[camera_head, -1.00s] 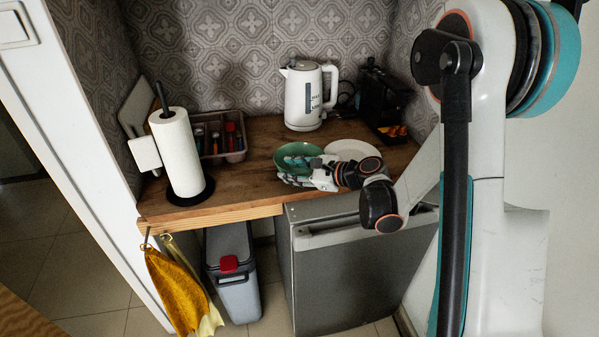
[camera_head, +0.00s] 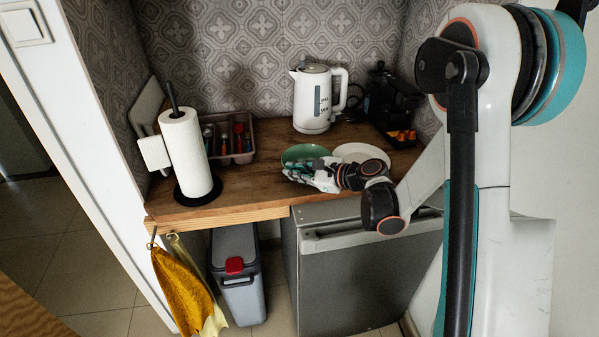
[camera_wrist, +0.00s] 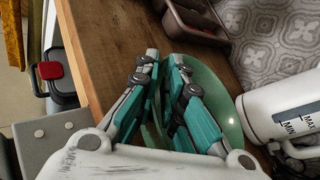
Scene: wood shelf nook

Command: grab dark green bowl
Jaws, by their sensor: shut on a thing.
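The dark green bowl (camera_head: 303,152) sits at the front of the wooden counter, beside a white plate (camera_head: 362,153). In the wrist view the bowl (camera_wrist: 222,92) shows behind and to the right of my fingers. My gripper (camera_head: 290,172) reaches in from the right at the bowl's near side. In the wrist view the gripper (camera_wrist: 166,58) has its two teal fingers close together, shut on the bowl's near rim between them. The fingers hide part of the bowl. I cannot tell whether the bowl is clear of the counter.
A white kettle (camera_head: 313,98) stands behind the bowl. A cutlery tray (camera_head: 238,158) and a paper towel roll (camera_head: 186,155) stand to the left. A black machine (camera_head: 392,104) is at the back right. The counter (camera_head: 240,190) between roll and bowl is clear.

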